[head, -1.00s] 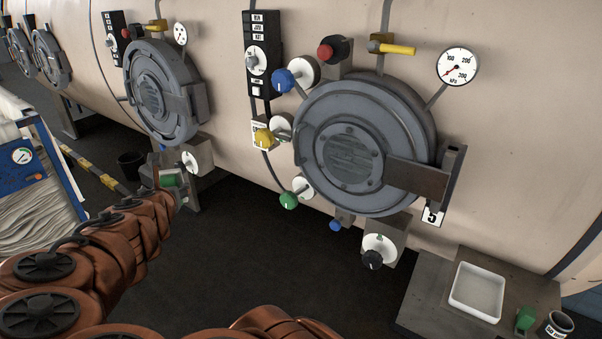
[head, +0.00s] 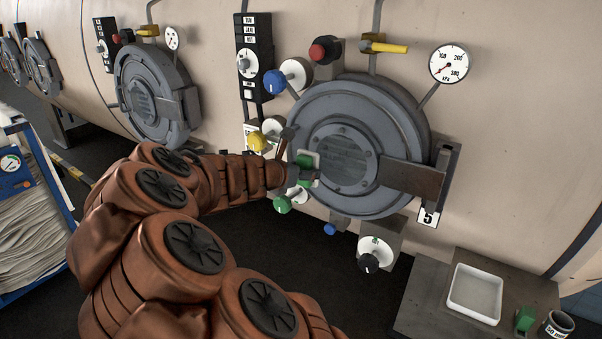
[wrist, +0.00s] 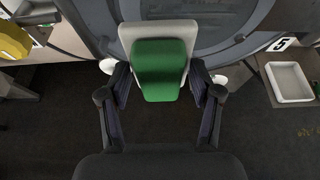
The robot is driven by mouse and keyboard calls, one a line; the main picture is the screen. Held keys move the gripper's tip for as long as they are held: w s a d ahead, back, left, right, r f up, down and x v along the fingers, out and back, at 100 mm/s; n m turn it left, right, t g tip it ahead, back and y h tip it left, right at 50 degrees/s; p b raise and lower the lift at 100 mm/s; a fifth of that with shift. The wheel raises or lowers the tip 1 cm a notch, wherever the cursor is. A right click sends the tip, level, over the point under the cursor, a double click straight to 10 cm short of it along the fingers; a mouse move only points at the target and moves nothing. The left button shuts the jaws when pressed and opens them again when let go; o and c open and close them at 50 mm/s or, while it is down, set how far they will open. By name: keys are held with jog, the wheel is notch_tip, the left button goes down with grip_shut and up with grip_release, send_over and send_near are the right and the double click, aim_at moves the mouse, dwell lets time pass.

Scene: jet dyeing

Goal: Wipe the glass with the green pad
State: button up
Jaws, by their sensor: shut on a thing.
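The green pad (wrist: 160,68) has a pale backing and sits between the fingers of my gripper (wrist: 160,90) in the wrist view. My gripper is shut on it. In the head view the pad (head: 307,161) is in front of the left part of the round grey door marked 5. The glass (head: 347,160) is the dark round window at the door's centre, with a bolted ring around it. The pad is just left of the glass; I cannot tell whether it touches the door. In the wrist view the glass (wrist: 200,8) shows partly behind the pad.
A yellow knob (head: 258,141) and a green knob (head: 283,204) sit close to my arm. A door latch (head: 412,178) crosses the door's right side. A white tray (head: 474,294) and another green block (head: 525,318) stand on a bench at lower right.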

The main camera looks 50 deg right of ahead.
aim_at(336, 162)
jog(key=shift+w+d+b, duration=0.1)
jog(key=shift+d+b, duration=0.4)
jog(key=shift+d, duration=2.4)
jog(key=shift+d+p, duration=0.35)
jog(key=shift+d, duration=0.55)
jog(key=shift+s, duration=2)
jog(key=shift+d+r, duration=0.1)
jog(key=shift+d, duration=0.05)
jog(key=shift+w, duration=0.1)
